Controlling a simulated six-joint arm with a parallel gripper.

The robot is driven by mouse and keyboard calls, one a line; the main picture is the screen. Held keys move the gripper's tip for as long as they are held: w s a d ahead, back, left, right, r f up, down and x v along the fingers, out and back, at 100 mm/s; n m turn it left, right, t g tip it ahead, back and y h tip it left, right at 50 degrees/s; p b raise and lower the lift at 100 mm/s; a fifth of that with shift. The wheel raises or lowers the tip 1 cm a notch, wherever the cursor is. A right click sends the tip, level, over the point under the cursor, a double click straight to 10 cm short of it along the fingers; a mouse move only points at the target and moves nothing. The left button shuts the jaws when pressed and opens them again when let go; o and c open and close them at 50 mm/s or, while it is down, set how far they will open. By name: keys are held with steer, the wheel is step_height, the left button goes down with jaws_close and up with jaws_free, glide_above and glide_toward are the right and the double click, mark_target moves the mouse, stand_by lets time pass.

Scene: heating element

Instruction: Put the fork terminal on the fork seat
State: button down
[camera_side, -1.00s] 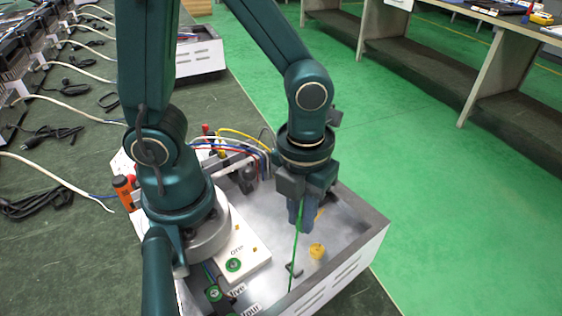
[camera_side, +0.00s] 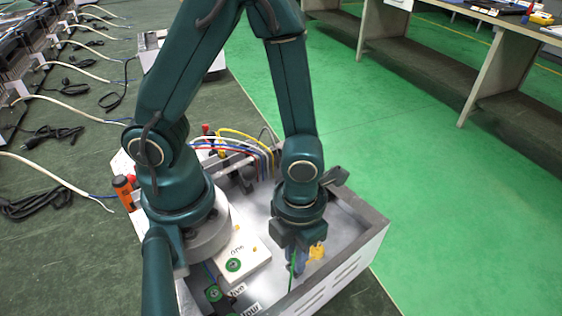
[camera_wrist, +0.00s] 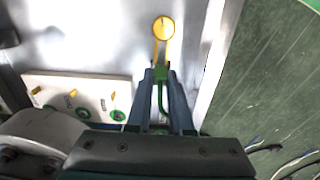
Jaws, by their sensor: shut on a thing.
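My gripper (camera_wrist: 162,72) is shut on the green part of the fork terminal (camera_wrist: 162,74), whose yellow prongs point away from my fingers. The round yellow fork seat (camera_wrist: 162,29) stands on the bare metal floor, just beyond the fingertips in the wrist view. The prongs reach the seat's near edge in that view; I cannot tell whether they touch it or lie above it. In the side view my gripper (camera_side: 298,262) is low in the box, just left of the yellow seat (camera_side: 317,250). The fork is mostly hidden there, and the green wire (camera_side: 292,268) hangs by the fingers.
A metal box (camera_side: 352,268) with raised walls surrounds the work. A white board (camera_side: 244,252) with green rings lies left of my gripper. Coloured wires (camera_side: 245,140) arch at the back, and an orange-handled tool (camera_side: 123,187) stands at the left. Bare metal floor lies around the seat.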

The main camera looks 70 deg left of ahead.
steer(key=shift+f, duration=0.5)
steer(key=shift+f, duration=0.25)
